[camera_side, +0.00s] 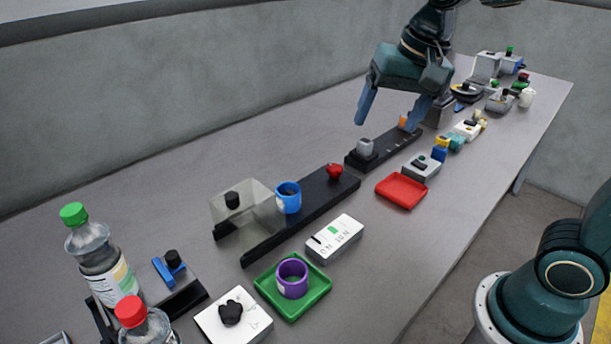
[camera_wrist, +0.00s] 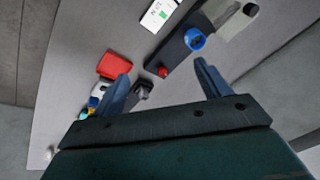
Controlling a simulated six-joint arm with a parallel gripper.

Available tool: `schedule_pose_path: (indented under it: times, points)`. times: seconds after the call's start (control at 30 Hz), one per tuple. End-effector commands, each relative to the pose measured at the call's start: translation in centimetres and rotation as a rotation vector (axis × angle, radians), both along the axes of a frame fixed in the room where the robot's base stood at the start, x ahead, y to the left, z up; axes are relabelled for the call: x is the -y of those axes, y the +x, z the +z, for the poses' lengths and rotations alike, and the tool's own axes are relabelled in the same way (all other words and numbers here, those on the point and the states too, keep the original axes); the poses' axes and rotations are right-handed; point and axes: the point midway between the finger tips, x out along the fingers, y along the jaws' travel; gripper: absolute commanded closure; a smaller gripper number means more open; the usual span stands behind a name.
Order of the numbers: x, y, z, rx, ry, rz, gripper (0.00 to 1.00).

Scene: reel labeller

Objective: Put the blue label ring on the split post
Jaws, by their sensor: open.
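The blue label ring (camera_side: 289,203) stands upright on a long dark rail, between a clear cover and a red knob. It also shows in the wrist view (camera_wrist: 188,40), with something dark inside it. A short grey post (camera_side: 365,146) on a dark base farther along the bench looks like the split post; its slot is too small to make out. It shows in the wrist view (camera_wrist: 146,88) beside my left finger. My gripper (camera_side: 386,122) is open and empty, above the bench near the grey post and apart from the ring.
The clear cover (camera_side: 229,210) with a black knob stands beside the ring. A red knob (camera_side: 335,171) is on the same rail. A purple ring (camera_side: 292,286) sits in a green tray (camera_side: 264,297). A red tray (camera_side: 401,191) is empty. Bottles stand front left. The bench behind the rail is clear.

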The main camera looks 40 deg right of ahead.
Motion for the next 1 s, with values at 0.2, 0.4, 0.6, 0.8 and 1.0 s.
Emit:
schedule_pose_path:
  times: [0.2, 0.4, 0.6, 0.8, 1.0]
  points:
    - [0.8, -5.2, 0.1, 0.074, -0.07, 0.198, 0.24]
    - [1.3, -9.4, -0.7, 0.136, -0.151, 0.377, 0.24]
    - [1.6, -12.5, -2.0, 0.18, -0.222, 0.518, 0.24]
    - [1.7, -13.7, -2.7, 0.197, -0.256, 0.58, 0.24]
    - [1.7, -13.8, -2.8, 0.197, -0.26, 0.587, 0.24]
